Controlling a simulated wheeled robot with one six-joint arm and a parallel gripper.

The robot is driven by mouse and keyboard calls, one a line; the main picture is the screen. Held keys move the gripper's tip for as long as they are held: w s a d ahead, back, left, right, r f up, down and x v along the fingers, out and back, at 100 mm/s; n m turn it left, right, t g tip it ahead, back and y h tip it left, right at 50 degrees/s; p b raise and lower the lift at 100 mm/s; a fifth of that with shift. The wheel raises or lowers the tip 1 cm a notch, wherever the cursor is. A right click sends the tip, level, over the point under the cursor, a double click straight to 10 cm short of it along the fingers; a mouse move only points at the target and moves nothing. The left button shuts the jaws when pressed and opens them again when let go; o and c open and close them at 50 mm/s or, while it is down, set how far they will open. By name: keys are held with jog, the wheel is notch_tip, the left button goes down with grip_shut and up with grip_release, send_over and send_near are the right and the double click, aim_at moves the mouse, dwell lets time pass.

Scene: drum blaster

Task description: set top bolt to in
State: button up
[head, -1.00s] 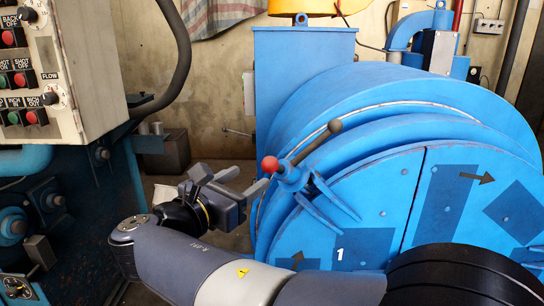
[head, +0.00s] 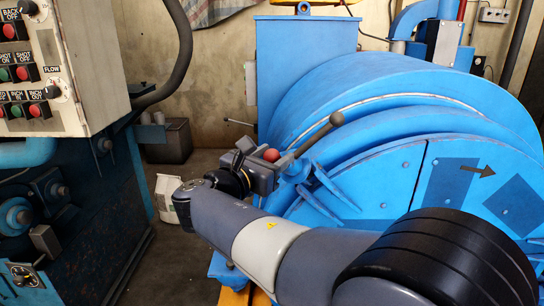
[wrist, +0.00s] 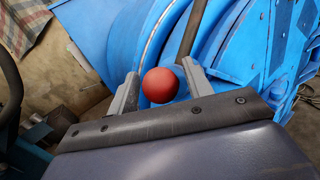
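The top bolt is a lever on the upper left edge of the blue drum door. Its red ball knob (head: 271,155) faces my gripper, and its dark rod (head: 322,132) slants up to the right. My gripper (head: 282,160) is at the knob. In the wrist view the red ball (wrist: 160,85) sits between the two grey fingers of my gripper (wrist: 160,88). The fingers are apart, with small gaps showing on both sides of the ball.
The blue drum (head: 390,95) fills the right side. A control cabinet (head: 70,60) with buttons and a thick black cable stands at the left. A white bag (head: 168,197) and a grey bin (head: 167,142) are on the floor between them.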

grip_shut()
dwell(0.3)
jog(key=shift+f, duration=0.1)
jog(key=b, duration=0.2)
jog(key=s+f+t+b, duration=0.1)
jog(key=shift+s+d+f+y+b, duration=0.15)
jog(key=shift+s+d+y+b, duration=0.1)
jog(key=shift+d+y+b, duration=0.15)
jog(key=s+d+f+n+t+y+b, duration=0.2)
jog(key=s+d+f+t+b, duration=0.3)
jog(key=b, duration=1.5)
jog(key=shift+s+d+f+y+b, duration=0.4)
jog(key=shift+d+f+y, duration=0.5)
jog(key=shift+d+f, duration=1.05)
jog(key=shift+o, duration=0.8)
grip_release()
jog(key=shift+d+r, duration=0.1)
jog(key=shift+d, duration=0.05)
